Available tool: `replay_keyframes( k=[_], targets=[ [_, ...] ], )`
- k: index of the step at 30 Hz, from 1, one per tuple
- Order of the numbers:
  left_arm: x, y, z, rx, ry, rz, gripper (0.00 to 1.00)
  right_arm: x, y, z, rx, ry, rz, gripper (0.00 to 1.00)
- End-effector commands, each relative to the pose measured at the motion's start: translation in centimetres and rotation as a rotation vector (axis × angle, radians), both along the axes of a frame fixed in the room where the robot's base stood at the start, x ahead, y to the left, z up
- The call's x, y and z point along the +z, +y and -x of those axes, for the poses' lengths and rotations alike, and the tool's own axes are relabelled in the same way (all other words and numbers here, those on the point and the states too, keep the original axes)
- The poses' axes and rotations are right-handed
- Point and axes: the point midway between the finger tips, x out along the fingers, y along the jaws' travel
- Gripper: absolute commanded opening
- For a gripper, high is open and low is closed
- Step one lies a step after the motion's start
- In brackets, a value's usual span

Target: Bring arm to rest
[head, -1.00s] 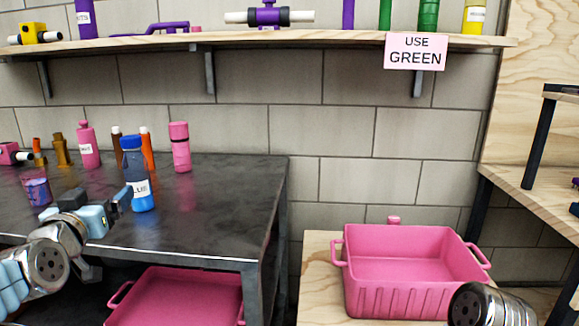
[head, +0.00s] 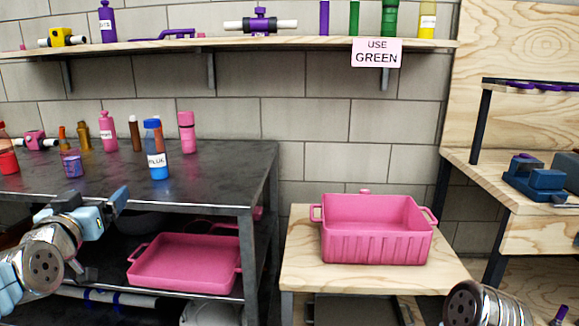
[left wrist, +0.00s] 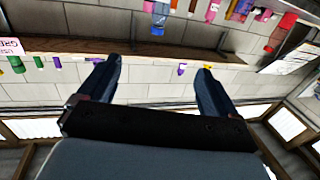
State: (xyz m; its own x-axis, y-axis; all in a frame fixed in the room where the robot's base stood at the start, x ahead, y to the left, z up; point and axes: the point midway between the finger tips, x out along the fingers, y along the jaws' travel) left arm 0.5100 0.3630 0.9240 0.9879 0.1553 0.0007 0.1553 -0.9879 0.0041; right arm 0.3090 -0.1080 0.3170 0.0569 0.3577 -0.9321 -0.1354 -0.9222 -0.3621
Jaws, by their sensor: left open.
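My left gripper (head: 98,210) is at the lower left of the head view, in front of the dark table's front edge. In the left wrist view, its two dark fingers (left wrist: 155,85) are spread wide with nothing between them. The blue bottle (head: 157,158) stands upright on the table beyond it, apart from the fingers. My right arm shows only as a metal link (head: 475,304) at the lower right; its gripper is out of frame.
The dark table (head: 215,170) holds several bottles and has a pink tray (head: 185,262) below. A pink bin (head: 375,243) stands on a wooden stand (head: 300,265). A "USE GREEN" sign (head: 377,53) hangs from the wall shelf (head: 300,42). A wooden workbench (head: 540,238) is at right.

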Motion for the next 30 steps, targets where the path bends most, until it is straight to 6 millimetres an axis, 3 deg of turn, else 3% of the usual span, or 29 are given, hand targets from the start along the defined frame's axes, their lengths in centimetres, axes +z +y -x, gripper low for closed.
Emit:
replay_keyframes(
  k=[11, 17, 23, 26, 30],
  targets=[
    [-6.1, -1.5, -2.6, -0.043, 0.113, 0.056, 0.92, 0.0, 0.0, 0.0, 0.0, 0.0, 0.0, 0.8],
    [-12.2, -3.3, -4.3, -0.081, 0.225, 0.108, 0.92, 0.0, 0.0, 0.0, 0.0, 0.0, 0.0, 0.8],
    [-21.6, -6.4, -5.4, -0.136, 0.402, 0.188, 0.92, 0.0, 0.0, 0.0, 0.0, 0.0, 0.0, 0.8],
    [-28.7, -9.2, -5.0, -0.173, 0.541, 0.244, 0.92, 0.0, 0.0, 0.0, 0.0, 0.0, 0.0, 0.8],
    [-39.7, -14.0, -1.8, -0.226, 0.78, 0.333, 0.92, 0.0, 0.0, 0.0, 0.0, 0.0, 0.0, 0.8]
  ],
)
